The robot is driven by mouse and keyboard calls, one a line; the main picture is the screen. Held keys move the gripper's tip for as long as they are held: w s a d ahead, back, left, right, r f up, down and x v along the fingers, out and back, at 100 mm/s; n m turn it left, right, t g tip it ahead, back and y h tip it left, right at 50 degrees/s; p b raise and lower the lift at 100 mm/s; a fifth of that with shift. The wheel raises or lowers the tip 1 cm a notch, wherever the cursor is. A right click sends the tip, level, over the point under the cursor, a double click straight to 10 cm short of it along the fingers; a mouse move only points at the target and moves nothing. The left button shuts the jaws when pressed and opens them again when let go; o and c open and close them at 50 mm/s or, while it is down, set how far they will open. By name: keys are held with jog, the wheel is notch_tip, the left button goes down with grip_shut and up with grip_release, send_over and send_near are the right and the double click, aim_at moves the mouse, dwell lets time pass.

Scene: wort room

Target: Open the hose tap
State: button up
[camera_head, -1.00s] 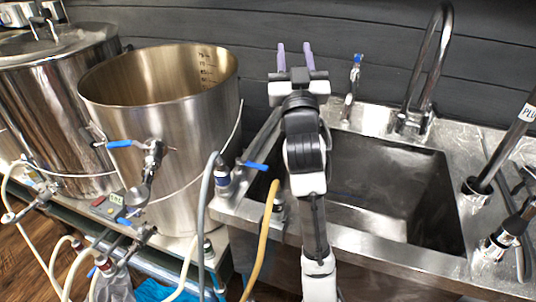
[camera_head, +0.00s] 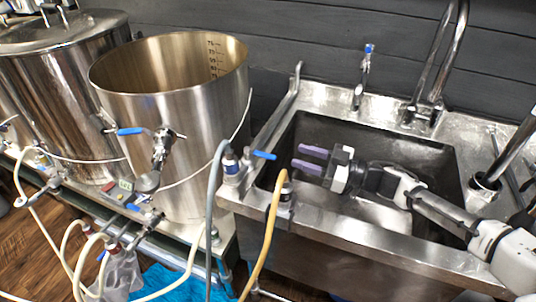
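A hose tap with a blue lever (camera_head: 263,154) stands at the left front corner of the sink. A grey hose (camera_head: 213,190) joins its body on the left, and a yellow hose (camera_head: 266,235) rises to a fitting just in front. The lever points right, roughly level. My gripper (camera_head: 300,157) is over the sink basin, to the right of the lever, with its two purple fingers pointing left towards it. The fingers are parallel with a gap between them, and nothing shows in the gap. A small gap also shows between the fingertips and the lever.
A second, slim tap with a blue top (camera_head: 366,70) and a tall chrome faucet (camera_head: 440,65) stand behind the sink (camera_head: 345,237). A steel pot (camera_head: 190,130) with its own blue-handled valve (camera_head: 130,131) stands at left. Several hoses hang in front.

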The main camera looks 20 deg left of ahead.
aim_at(276, 157)
jog(key=d+f+m, duration=0.1)
jog(key=d+f, duration=0.1)
jog(key=d, duration=0.2)
jog(key=a+p, duration=0.4)
jog(key=a, duration=1)
jog(key=shift+s, duration=0.15)
grip_shut()
